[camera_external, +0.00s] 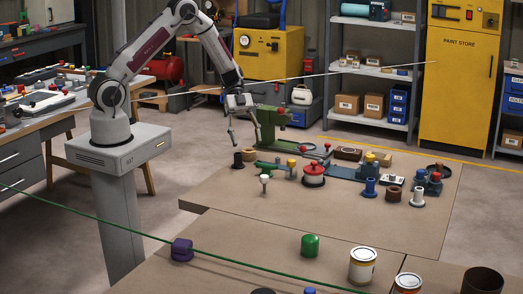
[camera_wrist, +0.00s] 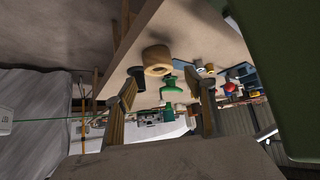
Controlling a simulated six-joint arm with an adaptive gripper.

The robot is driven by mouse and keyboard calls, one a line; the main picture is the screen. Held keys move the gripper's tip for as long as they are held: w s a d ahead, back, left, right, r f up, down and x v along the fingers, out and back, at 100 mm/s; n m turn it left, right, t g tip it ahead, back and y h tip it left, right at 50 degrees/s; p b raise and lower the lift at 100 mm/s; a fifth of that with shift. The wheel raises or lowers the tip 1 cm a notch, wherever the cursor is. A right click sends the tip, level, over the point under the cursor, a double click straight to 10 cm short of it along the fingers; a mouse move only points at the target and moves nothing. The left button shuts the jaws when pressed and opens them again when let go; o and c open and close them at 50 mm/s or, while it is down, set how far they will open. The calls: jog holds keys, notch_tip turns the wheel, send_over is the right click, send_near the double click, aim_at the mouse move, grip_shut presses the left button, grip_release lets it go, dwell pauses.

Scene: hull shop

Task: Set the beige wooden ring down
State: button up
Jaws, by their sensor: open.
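A beige wooden ring (camera_external: 250,155) sits on the brown tabletop (camera_external: 350,212), close beside a black spool (camera_external: 238,160). In the wrist view the beige ring (camera_wrist: 157,56) shows beyond the fingertips, with the black spool (camera_wrist: 136,71) next to it. My gripper (camera_external: 244,138) is open and empty, above the table's far left part, near the ring and apart from it. In the wrist view the open fingers of my gripper (camera_wrist: 168,90) stand wide apart with nothing between them. The ring's underside is hidden.
A green machine (camera_external: 270,118) stands behind my gripper. A red-topped spool (camera_external: 314,174), a white peg (camera_external: 264,183) and a blue spool (camera_external: 370,187) stand to the right. A thin green line (camera_external: 120,222) crosses the foreground. The table's front middle is clear.

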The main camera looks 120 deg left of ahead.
aim_at(249, 150)
jog(key=shift+f, duration=0.1)
jog(key=shift+x, duration=2.55)
jog(key=shift+s+a+f, duration=0.15)
jog(key=shift+s+f, duration=0.05)
jog(key=c, duration=1.3)
jog(key=shift+r, duration=0.2)
notch_tip(249, 150, up, 10)
jog(key=shift+f, duration=0.15)
